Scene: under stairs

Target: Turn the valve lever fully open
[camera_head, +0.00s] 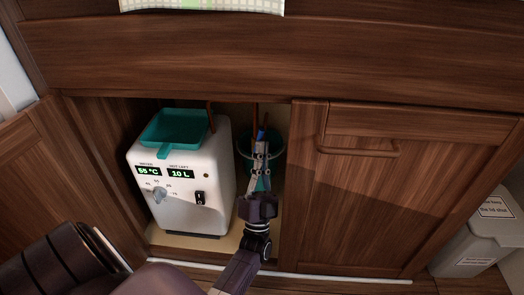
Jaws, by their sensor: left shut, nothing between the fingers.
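A small blue piece (262,134), which looks like the valve lever, shows at a copper pipe (254,114) inside the open cupboard. My left gripper (260,147) reaches into the cupboard from below. Its fingers are shut with nothing between them, and their tips are just below the blue piece in the picture. I cannot tell whether they touch it. The fingers and wrist hide part of the pipe area, and the lever's angle is hard to make out. My right gripper is not in view.
A white water heater (185,215) with a teal tray (175,130) on top stands left of the gripper. A teal bucket (277,150) is behind the gripper. A closed wooden door (390,200) bounds the opening on the right. A grey bin (475,245) stands far right.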

